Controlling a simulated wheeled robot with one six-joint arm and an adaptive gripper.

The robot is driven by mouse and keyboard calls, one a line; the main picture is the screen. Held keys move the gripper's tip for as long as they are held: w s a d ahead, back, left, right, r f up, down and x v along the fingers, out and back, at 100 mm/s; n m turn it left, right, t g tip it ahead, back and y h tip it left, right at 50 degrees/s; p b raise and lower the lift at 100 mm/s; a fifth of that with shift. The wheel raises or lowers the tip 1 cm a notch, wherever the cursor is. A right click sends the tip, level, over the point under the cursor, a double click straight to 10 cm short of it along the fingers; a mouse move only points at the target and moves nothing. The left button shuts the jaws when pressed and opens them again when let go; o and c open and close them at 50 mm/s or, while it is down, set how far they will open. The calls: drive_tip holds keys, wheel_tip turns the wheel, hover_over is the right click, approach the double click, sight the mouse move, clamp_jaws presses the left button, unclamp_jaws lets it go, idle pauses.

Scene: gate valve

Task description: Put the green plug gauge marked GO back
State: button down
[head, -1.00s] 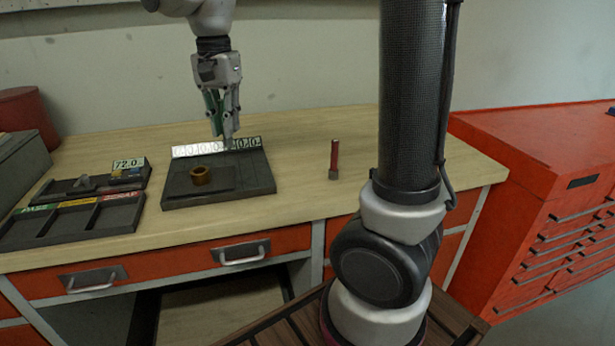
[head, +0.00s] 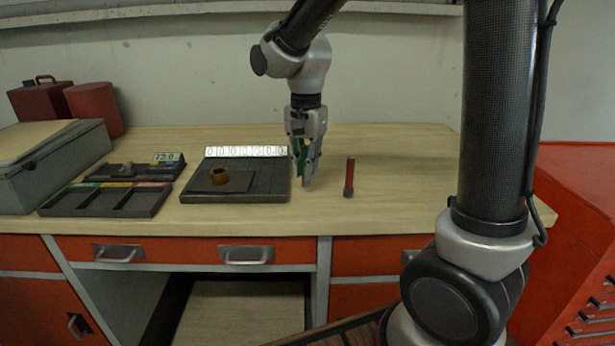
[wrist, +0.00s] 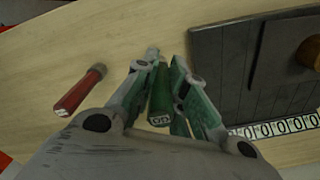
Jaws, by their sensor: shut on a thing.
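The green plug gauge (wrist: 160,92) is between the fingers of my gripper (wrist: 165,70), which is shut on it. Its near end bears a small pale label; I cannot read it surely. In the head view my gripper (head: 306,175) points down just right of the dark block with the number strip, and a bit of the green gauge (head: 300,155) shows between the fingers. A red plug gauge (head: 349,177) stands upright on the bench to the right of my gripper; it also shows in the wrist view (wrist: 80,90).
A tray (head: 105,203) with coloured labels and several compartments lies at left, before another dark tray (head: 125,172). A grey box (head: 50,175) stands far left. Bench right of the red gauge is clear.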

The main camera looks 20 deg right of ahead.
drive_tip(key=shift+f, duration=1.35)
drive_tip(key=c, duration=1.5)
unclamp_jaws()
drive_tip(key=shift+f, duration=0.15)
drive_tip(key=shift+o, duration=0.2)
